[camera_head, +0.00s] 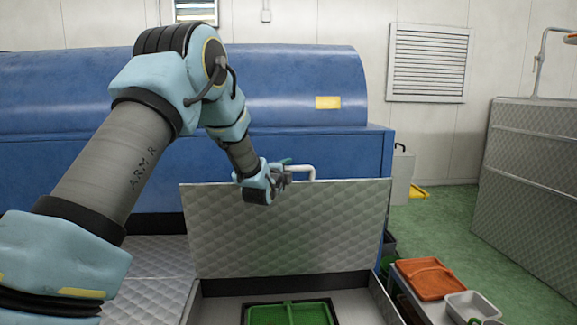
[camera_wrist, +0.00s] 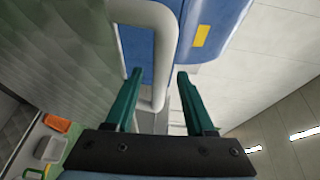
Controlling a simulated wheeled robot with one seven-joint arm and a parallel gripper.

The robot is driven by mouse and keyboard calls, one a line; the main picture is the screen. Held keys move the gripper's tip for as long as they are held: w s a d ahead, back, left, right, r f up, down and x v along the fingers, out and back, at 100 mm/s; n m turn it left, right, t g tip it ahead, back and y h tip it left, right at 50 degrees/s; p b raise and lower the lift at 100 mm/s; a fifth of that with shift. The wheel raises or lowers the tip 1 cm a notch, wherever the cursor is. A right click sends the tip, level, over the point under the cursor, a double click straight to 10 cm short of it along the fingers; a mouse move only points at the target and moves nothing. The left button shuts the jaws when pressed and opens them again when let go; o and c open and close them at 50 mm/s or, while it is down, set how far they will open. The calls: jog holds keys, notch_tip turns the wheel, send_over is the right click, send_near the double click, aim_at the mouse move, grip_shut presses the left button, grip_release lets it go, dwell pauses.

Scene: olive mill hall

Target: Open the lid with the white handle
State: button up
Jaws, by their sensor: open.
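The quilted metal lid (camera_head: 300,232) stands raised, nearly upright, at the back of an open bin in the head view. Its white handle (camera_head: 304,168) sticks up at the lid's top edge. My gripper (camera_head: 284,174) is at the handle's left side, behind the top edge. In the wrist view, the white handle (camera_wrist: 166,55) is a large loop, and one of its bars passes between the green fingers of my gripper (camera_wrist: 157,75). The fingers are apart, with space beside the bar. Whether either finger touches the handle cannot be told.
A green tray (camera_head: 290,313) lies in the open bin. An orange lidded box (camera_head: 432,279) and a white bin (camera_head: 472,306) stand at right. A blue machine (camera_head: 300,85) fills the back. Green floor is clear at right, before a quilted panel (camera_head: 530,170).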

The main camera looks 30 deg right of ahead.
jog(key=shift+w+d, duration=0.5)
grip_shut()
jog(key=shift+f, duration=0.1)
dwell(1.1)
